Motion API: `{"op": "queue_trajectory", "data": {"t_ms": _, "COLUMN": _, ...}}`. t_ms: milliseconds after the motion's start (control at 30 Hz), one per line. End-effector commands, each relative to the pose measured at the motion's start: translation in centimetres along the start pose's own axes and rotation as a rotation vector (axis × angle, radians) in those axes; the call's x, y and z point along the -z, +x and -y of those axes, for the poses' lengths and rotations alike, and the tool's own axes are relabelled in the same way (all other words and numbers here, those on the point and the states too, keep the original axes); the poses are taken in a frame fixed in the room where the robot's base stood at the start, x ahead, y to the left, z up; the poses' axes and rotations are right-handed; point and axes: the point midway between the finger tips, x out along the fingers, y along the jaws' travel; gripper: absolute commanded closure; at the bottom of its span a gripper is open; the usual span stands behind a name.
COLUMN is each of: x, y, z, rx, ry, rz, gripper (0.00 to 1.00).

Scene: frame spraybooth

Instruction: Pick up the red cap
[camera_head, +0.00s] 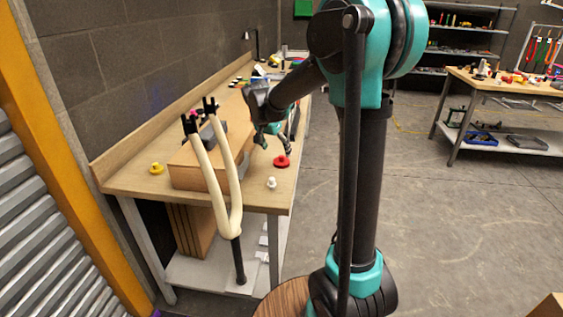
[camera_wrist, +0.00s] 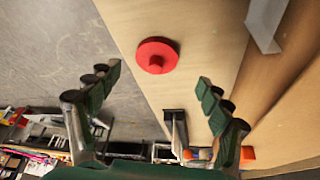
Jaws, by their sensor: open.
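The red cap (camera_head: 281,161) lies on the wooden workbench top (camera_head: 135,178), close to its right edge. It is a round red disc with a small raised knob. In the wrist view the red cap (camera_wrist: 157,55) sits beyond my fingertips, roughly centred between them, touching neither. My gripper (camera_wrist: 160,85) is open and empty, its green-padded fingers spread wide.
A white cap (camera_head: 271,182) stands near the bench's front right corner, and a yellow cap (camera_head: 157,168) lies at the left. A cardboard box (camera_head: 185,177) stands left of the red cap. A cream fork-shaped frame (camera_head: 233,195) rises before the bench.

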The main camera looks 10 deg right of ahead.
Motion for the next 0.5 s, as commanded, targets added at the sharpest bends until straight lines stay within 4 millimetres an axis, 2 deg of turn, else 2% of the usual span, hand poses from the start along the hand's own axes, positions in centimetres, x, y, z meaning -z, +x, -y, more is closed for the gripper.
{"op": "queue_trajectory", "data": {"t_ms": 167, "x": 0.0, "y": 1.0, "z": -0.1, "rx": 0.000, "ry": 0.001, "rz": 0.000, "gripper": 0.21}}
{"op": "queue_trajectory", "data": {"t_ms": 500, "x": 0.0, "y": 5.3, "z": -0.5, "rx": 0.000, "ry": 0.001, "rz": -0.001, "gripper": 0.21}}
